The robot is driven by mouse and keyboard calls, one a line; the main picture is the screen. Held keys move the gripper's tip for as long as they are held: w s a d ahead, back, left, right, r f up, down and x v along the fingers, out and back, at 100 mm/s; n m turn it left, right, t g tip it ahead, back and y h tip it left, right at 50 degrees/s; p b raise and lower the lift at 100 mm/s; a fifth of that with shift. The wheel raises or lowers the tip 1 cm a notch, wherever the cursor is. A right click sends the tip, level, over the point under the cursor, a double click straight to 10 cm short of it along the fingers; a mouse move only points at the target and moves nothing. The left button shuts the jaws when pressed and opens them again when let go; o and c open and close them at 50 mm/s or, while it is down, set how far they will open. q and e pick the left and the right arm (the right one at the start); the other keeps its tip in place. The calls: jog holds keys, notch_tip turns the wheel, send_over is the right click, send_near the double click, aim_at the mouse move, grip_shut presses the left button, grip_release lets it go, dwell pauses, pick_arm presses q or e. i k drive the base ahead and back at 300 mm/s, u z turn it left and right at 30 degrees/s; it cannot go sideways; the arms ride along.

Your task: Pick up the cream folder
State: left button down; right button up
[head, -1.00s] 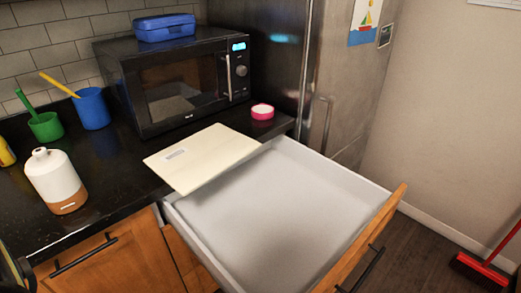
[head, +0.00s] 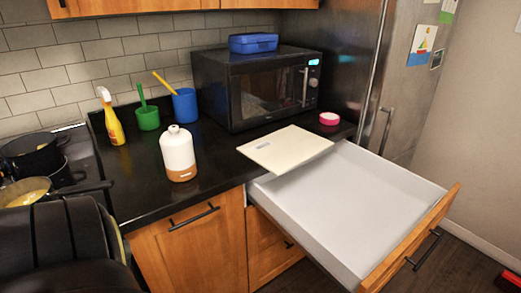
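The cream folder (head: 286,149) lies flat on the black countertop in front of the microwave. Its front edge reaches out over the open drawer (head: 350,205). A small pale label shows near its left corner.
The drawer stands pulled out and empty below the folder. A white bottle (head: 178,155), blue cup (head: 185,105), green cup (head: 147,118), yellow spray bottle (head: 111,118) and pink container (head: 329,118) stand around. Pots (head: 32,157) sit left.

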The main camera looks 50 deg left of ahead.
aim_at(280, 151)
jog(key=k, duration=0.3)
jog(key=u, duration=0.95)
